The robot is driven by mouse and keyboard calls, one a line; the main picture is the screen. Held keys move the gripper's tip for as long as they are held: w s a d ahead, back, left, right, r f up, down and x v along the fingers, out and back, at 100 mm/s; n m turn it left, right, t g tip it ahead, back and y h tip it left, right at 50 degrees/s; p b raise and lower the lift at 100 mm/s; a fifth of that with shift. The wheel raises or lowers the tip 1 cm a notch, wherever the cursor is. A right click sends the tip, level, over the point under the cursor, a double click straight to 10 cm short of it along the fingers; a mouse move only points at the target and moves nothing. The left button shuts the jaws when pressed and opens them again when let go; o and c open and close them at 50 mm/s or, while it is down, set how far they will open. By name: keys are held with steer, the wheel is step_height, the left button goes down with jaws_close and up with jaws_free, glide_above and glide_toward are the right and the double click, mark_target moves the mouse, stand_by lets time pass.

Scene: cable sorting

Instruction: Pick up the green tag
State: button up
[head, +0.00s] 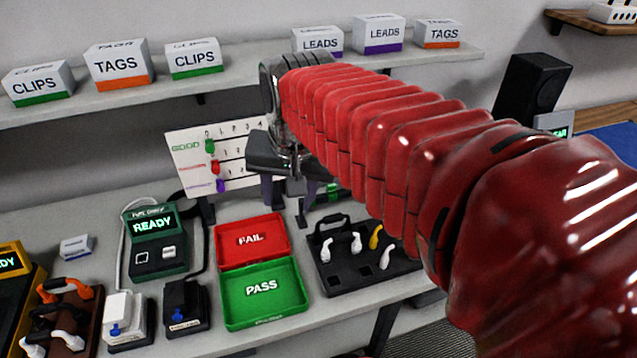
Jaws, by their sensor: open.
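A small green tag (210,146) hangs on the white scoreboard in the row marked GOOD, near the 0 column. My gripper (289,188) is to the right of the board, its jaws apart and pointing down over the back of the bench. Nothing shows between the fingers. Another small green item (334,190) shows just right of the fingers, partly hidden by my arm; I cannot tell what it is.
The scoreboard (185,150) also carries a red tag (215,168) and a purple tag (221,185). In front are a red FAIL tray (276,222), a green PASS tray (238,312), a tester reading READY (152,240) and a black holder (345,285). Labelled boxes line the shelf (240,78) above.

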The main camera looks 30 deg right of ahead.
steer(key=w+d+m+g, duration=0.2)
steer(key=w+d+m, duration=0.5)
steer(key=d, duration=0.1)
steer(key=m+g, duration=0.2)
steer(key=m, duration=0.5)
glide_above(330, 187)
steer(key=f, duration=0.3)
steer(key=shift+w+y, duration=0.2)
steer(key=shift+y, duration=0.1)
steer(key=shift+f, duration=4.3)
steer(key=shift+d+f, duration=0.2)
steer(key=shift+f, duration=2.4)
steer(key=c, duration=1.1)
